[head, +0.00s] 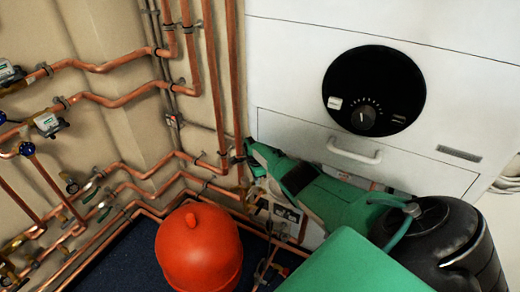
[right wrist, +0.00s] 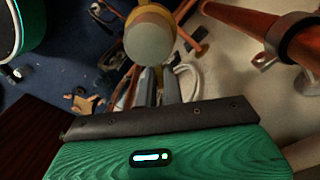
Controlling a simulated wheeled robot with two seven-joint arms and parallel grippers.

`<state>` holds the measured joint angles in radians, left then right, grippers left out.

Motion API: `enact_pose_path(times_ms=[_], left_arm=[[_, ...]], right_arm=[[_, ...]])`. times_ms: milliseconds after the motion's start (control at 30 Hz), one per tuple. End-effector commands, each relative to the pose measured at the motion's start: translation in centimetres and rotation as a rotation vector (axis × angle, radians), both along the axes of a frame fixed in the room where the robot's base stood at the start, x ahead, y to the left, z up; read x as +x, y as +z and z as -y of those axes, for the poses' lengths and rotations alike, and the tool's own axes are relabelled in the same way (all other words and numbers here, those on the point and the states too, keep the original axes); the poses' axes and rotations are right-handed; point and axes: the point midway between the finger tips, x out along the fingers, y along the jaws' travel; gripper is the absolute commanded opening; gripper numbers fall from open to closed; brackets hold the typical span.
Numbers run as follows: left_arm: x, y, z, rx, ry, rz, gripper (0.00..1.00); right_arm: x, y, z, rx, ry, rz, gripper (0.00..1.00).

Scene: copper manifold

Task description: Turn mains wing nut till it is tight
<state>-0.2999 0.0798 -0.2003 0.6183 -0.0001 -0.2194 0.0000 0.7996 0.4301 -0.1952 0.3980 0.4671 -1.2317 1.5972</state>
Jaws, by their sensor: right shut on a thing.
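My right gripper (right wrist: 147,88) is low beside the copper pipes under the white boiler. Its arm comes in from the lower right of the head view. In the right wrist view its grey fingers are closed together on a small part. The mains wing nut is not clearly visible; the fingers and the fitting hide the place of the grip. In the head view my green hand hides the fingertips. My left gripper is not in view.
A white boiler (head: 300,50) with a black dial panel fills the back right. A red round vessel (head: 198,252) stands at the bottom middle. Copper pipes (head: 125,97) run along the left wall with blue-handled valves (head: 27,148). A thick copper pipe (right wrist: 272,22) passes close right of the gripper.

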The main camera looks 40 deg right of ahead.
Motion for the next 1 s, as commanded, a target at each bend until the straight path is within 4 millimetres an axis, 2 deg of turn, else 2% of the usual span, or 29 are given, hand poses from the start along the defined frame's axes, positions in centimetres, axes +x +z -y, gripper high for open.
enact_pose_path(times_ms=[400,1000], left_arm=[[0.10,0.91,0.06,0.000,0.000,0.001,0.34],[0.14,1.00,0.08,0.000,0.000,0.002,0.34]], right_arm=[[0.00,0.10,-0.10,-0.001,-0.219,-0.002,0.00],[0.00,0.04,-0.10,0.000,-0.263,0.000,0.00]])
